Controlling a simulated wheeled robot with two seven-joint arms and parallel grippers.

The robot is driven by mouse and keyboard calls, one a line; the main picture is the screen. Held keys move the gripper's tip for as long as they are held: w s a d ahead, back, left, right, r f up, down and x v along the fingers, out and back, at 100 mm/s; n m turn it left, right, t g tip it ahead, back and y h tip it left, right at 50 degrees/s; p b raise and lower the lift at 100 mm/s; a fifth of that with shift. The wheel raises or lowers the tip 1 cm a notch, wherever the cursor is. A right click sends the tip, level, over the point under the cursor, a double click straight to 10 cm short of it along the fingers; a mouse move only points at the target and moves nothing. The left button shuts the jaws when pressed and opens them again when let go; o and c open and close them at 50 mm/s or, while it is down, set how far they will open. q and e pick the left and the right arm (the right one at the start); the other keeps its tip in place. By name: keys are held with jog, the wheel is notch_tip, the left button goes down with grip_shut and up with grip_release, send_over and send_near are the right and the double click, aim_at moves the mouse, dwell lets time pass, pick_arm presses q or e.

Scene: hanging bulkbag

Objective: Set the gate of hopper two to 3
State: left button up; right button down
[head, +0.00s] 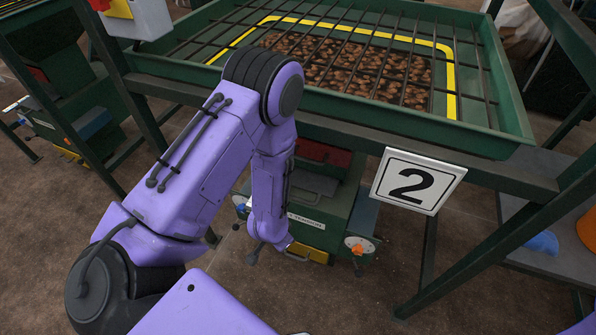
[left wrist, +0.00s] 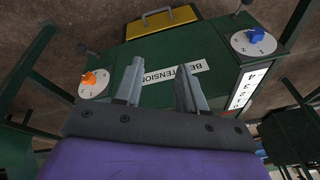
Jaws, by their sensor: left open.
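The hopper with the number 2 plate (head: 418,181) stands ahead in the head view. Below it is a green box (head: 335,215) with a white label, partly hidden by my left arm. A white dial with an orange knob (head: 357,247) is on its right side; this dial also shows at left in the left wrist view (left wrist: 94,84). A dial with a blue knob (left wrist: 255,36) and a strip numbered 0 to 4 (left wrist: 243,88) are at right there. My left gripper (left wrist: 158,70) is open and empty, its fingers over the box front, apart from both knobs. My right gripper is out of view.
A green tray with a dark bar grate (head: 345,55) over brown lumps tops the hopper. Green frame legs (head: 430,250) flank the box. A yellow piece (left wrist: 161,21) is at the box's edge. A grey shelf with a blue item (head: 541,242) stands at right.

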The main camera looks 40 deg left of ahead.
pick_arm(q)
jog(key=w+r+m+b, duration=0.2)
jog(key=w+r+m, duration=0.2)
jog(key=w+m, duration=0.55)
jog(key=m+b, duration=0.1)
jog(key=m, duration=0.2)
send_near(304, 201)
jog(key=shift+g+h, duration=0.3)
jog(key=shift+g, duration=0.2)
jog(key=w+f, duration=0.1)
jog(key=f, duration=0.1)
jog(key=f+b, duration=0.1)
jog(key=f, duration=0.2)
jog(key=w+a+f, duration=0.1)
jog(key=f, duration=0.1)
jog(key=shift+w+f+b, duration=0.25)
jog(key=shift+w+b, duration=0.05)
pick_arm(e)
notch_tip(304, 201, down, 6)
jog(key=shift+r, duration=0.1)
pick_arm(q)
grip_shut()
jog(key=shift+m, duration=0.25)
